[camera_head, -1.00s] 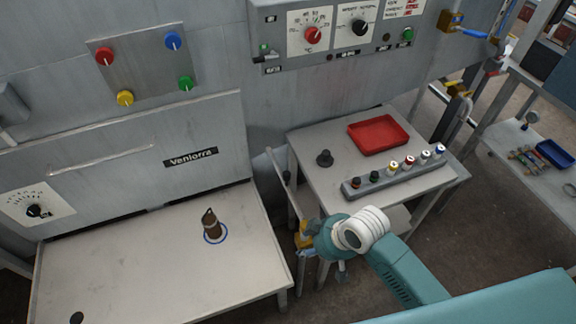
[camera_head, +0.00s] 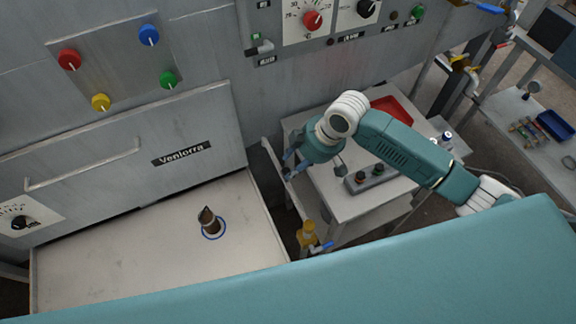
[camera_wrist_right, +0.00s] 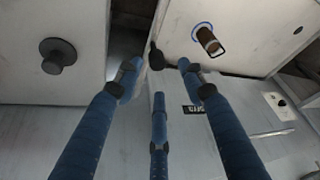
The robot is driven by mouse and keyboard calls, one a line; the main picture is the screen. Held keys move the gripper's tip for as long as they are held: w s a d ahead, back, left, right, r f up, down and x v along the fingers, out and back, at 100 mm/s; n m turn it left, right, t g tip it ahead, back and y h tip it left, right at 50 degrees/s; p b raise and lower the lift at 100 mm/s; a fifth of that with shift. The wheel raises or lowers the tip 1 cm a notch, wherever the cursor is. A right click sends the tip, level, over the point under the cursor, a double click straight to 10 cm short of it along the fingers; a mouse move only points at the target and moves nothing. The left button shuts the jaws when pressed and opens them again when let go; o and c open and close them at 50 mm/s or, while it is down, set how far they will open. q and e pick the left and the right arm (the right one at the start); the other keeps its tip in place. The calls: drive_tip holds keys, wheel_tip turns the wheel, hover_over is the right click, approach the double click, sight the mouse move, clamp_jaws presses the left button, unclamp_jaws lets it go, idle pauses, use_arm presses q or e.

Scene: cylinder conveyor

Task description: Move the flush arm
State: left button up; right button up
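The flush arm seems to be the thin grey lever (camera_head: 274,157) in the gap between the left worktop and the small table. In the right wrist view its dark rounded knob (camera_wrist_right: 155,58) shows just beyond my fingertips. My right gripper (camera_head: 289,168) is beside this lever, with its blue fingers pointing left toward it. In the wrist view the three fingers of my right gripper (camera_wrist_right: 157,80) are spread, with nothing between them. The knob looks apart from the fingers, though contact is hard to judge. My left gripper is not in view.
A brown cylinder (camera_head: 208,221) stands in a blue ring on the left worktop (camera_head: 110,255). The small table holds a rack (camera_head: 363,182) and a red tray (camera_head: 391,108), partly hidden by my arm. A yellow valve with a blue handle (camera_head: 309,236) is below my gripper.

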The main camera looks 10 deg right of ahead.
sight(287, 171)
drive_tip(key=x, duration=0.3)
drive_tip(key=shift+w+f, duration=0.2)
drive_tip(key=shift+w, duration=0.1)
drive_tip(key=shift+p+x, duration=0.35)
drive_tip(key=shift+x, duration=0.8)
drive_tip(key=c, duration=0.7)
clamp_jaws()
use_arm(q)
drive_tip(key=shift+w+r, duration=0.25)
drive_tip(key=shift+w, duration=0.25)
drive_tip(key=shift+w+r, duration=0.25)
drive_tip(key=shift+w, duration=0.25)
